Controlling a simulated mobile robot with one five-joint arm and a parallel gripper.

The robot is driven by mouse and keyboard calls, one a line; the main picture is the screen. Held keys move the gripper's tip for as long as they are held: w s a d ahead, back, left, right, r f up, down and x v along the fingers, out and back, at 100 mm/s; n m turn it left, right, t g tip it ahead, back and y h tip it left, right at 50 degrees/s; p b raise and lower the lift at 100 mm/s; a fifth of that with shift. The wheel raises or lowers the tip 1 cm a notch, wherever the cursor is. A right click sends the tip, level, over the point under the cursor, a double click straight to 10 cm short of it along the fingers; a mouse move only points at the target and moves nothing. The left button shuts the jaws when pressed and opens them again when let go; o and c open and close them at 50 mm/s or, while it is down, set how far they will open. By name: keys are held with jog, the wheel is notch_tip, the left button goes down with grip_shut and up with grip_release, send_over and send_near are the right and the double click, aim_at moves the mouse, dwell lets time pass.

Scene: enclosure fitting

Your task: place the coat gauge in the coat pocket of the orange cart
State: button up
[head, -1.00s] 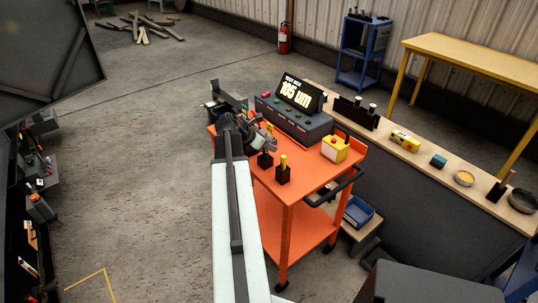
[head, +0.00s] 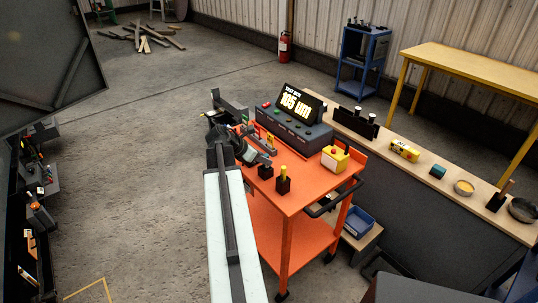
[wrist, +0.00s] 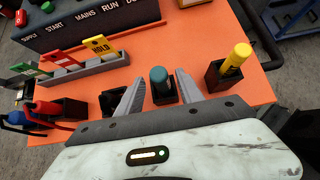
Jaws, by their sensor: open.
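The orange cart (head: 300,200) stands in the middle of the head view. In the wrist view, a teal-topped dark cylinder (wrist: 159,78) stands in a small black pocket (wrist: 163,98) on the cart top; it appears to be the coat gauge, though no label is readable. My gripper (wrist: 160,82) is open, with one finger on each side of it and visible gaps. Another black pocket (wrist: 112,101) is partly hidden by the left finger. A yellow cylinder (wrist: 237,58) stands in a pocket to the right. My arm hides part of this area in the head view.
A lit test box (head: 295,125) sits at the cart's back. A rack of coloured tags (wrist: 80,73) and red-handled pliers (wrist: 55,107) are left of my gripper. A yellow box (head: 335,158) is near the cart handle. A bench (head: 420,170) with small items runs behind.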

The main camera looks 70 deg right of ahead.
jog(key=p+v, duration=0.3)
jog(key=v, duration=0.4)
jog(key=shift+r, duration=0.1)
jog(key=w+a+f+m+t+y, duration=0.2)
jog(key=w+a+f+m, duration=0.1)
jog(key=w+a, duration=1.05)
jog(key=w+a+f+m+t+y, duration=0.1)
jog(key=w+a+f+m+t, duration=0.2)
jog(key=w+a, duration=1.1)
jog(key=a+f+m+y, duration=0.1)
jog(key=a+m+y, duration=0.3)
jog(key=a, duration=2.9)
jog(key=shift+a+m+y, duration=0.3)
jog(key=shift+m, duration=0.3)
